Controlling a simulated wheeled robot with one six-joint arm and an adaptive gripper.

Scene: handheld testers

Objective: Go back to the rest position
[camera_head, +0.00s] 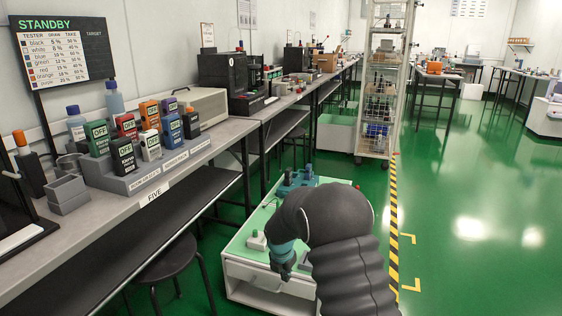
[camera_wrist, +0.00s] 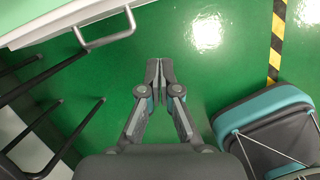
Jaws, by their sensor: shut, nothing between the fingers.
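My gripper (camera_wrist: 160,68) shows in the wrist view with its two fingers together and nothing between them. It points down over bare green floor. In the head view my dark arm bends down in front of a white cabinet with a green top, and the fingertips are hard to make out there. The handheld testers (camera_head: 123,155) stand in several colours in a grey stepped rack (camera_head: 145,178) on the left bench, well away from my gripper. Several of their screens read OFF.
The white cabinet (camera_head: 245,272) is close to my arm; its edge also shows in the wrist view (camera_wrist: 75,20). A dark stool (camera_head: 165,259) stands left of it. The bench (camera_head: 215,143) runs along the left wall. A wire shelf (camera_head: 378,130) stands behind. Green floor (camera_head: 470,230) is clear at right.

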